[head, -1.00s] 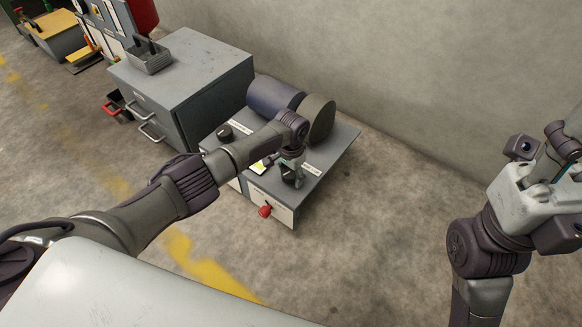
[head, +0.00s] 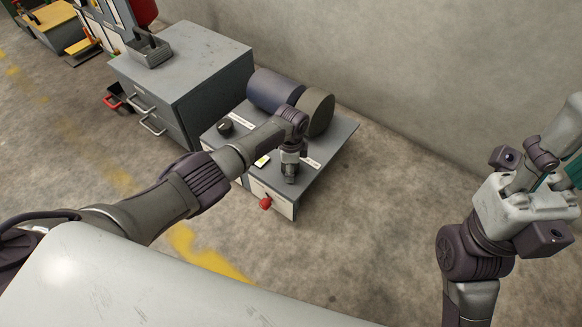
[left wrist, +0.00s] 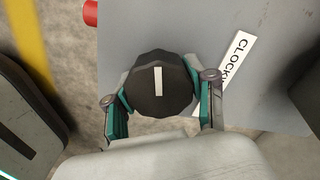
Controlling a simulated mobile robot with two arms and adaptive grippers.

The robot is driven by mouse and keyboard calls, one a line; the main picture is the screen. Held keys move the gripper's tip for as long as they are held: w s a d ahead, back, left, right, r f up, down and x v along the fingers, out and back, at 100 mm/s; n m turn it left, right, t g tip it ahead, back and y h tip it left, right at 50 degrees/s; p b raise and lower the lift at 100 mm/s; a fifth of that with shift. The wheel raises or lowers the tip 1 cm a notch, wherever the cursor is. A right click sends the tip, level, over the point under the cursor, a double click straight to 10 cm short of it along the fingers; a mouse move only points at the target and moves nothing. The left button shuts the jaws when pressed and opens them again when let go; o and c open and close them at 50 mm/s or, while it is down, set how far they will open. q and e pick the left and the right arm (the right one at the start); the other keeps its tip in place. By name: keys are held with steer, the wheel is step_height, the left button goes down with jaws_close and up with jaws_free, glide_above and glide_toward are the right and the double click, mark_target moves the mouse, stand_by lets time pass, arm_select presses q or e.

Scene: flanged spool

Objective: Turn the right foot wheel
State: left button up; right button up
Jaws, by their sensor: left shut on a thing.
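The right foot wheel (left wrist: 142,92) is a dark, many-sided knob with a white line on top, standing on a grey machine top (head: 325,165). My left gripper (left wrist: 160,88) is shut on it, with one finger at each side, in the left wrist view. The white line runs almost straight up and down there. In the head view my left gripper (head: 289,175) points down at the near right part of the top and hides most of the wheel. A second dark wheel (head: 225,128) stands at the left. My right gripper is partly seen at the right edge; its fingers are unclear.
A blue drum (head: 273,90) with a grey round flange (head: 318,112) lies at the back of the machine. A red knob (head: 265,203) sticks out of its front face. A label reading "CLOCK" (left wrist: 238,58) lies beside the wheel. A grey cabinet (head: 190,70) stands left.

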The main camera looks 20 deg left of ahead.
arm_select(q)
steer(key=m, duration=0.3)
steer(key=shift+s, duration=0.1)
steer(key=shift+m, duration=0.9)
steer(key=o, duration=1.2)
steer(key=shift+c, duration=0.2)
step_height(320, 180, up, 12)
steer(key=shift+d, duration=0.1)
